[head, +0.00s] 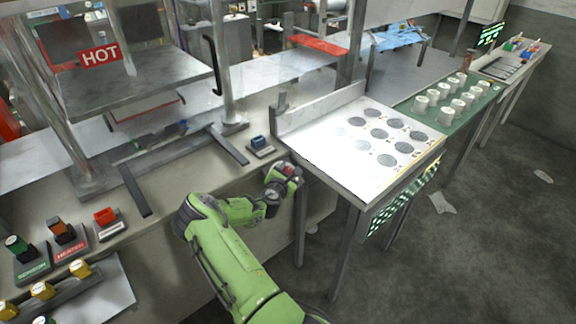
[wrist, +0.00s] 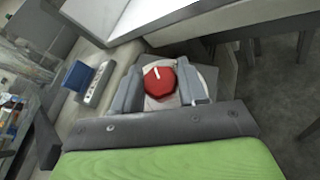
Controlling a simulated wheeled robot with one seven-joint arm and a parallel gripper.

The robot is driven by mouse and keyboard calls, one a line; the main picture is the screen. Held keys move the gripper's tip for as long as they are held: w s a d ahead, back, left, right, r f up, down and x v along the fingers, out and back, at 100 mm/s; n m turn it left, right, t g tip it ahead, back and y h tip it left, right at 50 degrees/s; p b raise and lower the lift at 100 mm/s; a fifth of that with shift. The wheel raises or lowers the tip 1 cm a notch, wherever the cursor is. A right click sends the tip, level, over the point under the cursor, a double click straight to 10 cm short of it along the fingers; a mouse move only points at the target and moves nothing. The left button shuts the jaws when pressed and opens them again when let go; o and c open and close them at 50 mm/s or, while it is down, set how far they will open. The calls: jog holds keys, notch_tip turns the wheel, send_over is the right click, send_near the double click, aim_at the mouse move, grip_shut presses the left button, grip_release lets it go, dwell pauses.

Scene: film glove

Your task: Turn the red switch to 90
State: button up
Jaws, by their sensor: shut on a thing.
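The red switch (wrist: 159,80) is a round red knob with a white mark on a pale round base. In the wrist view it sits between the two grey fingers of my gripper (wrist: 160,88), which are shut on it. The white mark runs slightly tilted, near the knob's upper edge. In the head view my gripper (head: 283,174) is at the bench's right end, and a bit of the red knob (head: 288,169) shows at its tip. The numbers around the knob cannot be read.
A blue switch (head: 259,143) stands on the bench just behind my gripper. A white-topped table with round grey marks (head: 345,160) is close on the right. Red, orange and green switches (head: 58,228) are at the bench's left. Open floor (head: 480,240) lies at right.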

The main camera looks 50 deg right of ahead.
jog(key=m+g, duration=0.3)
jog(key=shift+w+d+r+m+g+y, duration=0.1)
jog(key=shift+r+m+g+y, duration=0.1)
jog(key=shift+m+g+y, duration=0.15)
jog(key=shift+m+g+y+b, duration=0.6)
jog(key=shift+m+g+y, duration=0.15)
jog(key=shift+m+g, duration=0.85)
jog(key=o, duration=1)
jog(key=shift+d+f, duration=0.1)
jog(key=p+v, duration=0.2)
jog(key=v, duration=1.4)
jog(key=shift+d, duration=0.15)
